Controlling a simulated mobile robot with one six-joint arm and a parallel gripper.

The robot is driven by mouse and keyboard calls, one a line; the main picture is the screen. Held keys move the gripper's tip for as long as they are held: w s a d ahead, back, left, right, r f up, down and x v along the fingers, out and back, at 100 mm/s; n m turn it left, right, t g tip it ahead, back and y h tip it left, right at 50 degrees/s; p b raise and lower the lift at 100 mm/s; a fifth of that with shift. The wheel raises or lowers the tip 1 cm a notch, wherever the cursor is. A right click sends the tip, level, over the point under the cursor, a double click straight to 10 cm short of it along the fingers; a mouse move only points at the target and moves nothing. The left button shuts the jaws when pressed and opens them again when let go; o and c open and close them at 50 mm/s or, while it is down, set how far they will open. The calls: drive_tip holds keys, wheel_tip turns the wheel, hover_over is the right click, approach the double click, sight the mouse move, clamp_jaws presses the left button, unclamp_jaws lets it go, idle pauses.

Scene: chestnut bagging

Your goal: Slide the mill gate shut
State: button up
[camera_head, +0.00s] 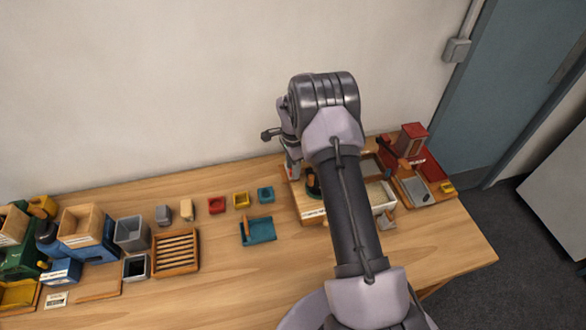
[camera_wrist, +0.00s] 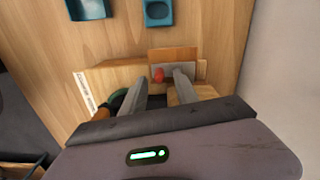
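A wooden unit with an upright board (camera_wrist: 178,54) stands near the right part of the table. A grey plate (camera_wrist: 185,71) with a red knob (camera_wrist: 158,75) is on it; this looks like the mill gate, but I cannot tell for sure. My gripper (camera_wrist: 161,80) is open, with its two fingers apart and the knob showing between them near the tips. I cannot tell whether either finger touches the knob. In the head view my arm hides much of the unit, and the fingers are hard to make out. How far the gate is open cannot be seen.
A dark green round thing (camera_wrist: 118,100) sits close beside one finger. A teal tray (camera_head: 259,230) and small red (camera_head: 217,205), yellow (camera_head: 241,199) and teal (camera_head: 265,194) bins are left of the unit. A red stand (camera_head: 411,139) is right.

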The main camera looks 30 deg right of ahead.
wheel_tip(320, 180, up, 16)
drive_tip(key=p, duration=0.1)
drive_tip(key=shift+r, duration=0.25)
drive_tip(key=shift+f, duration=0.1)
idle(0.4)
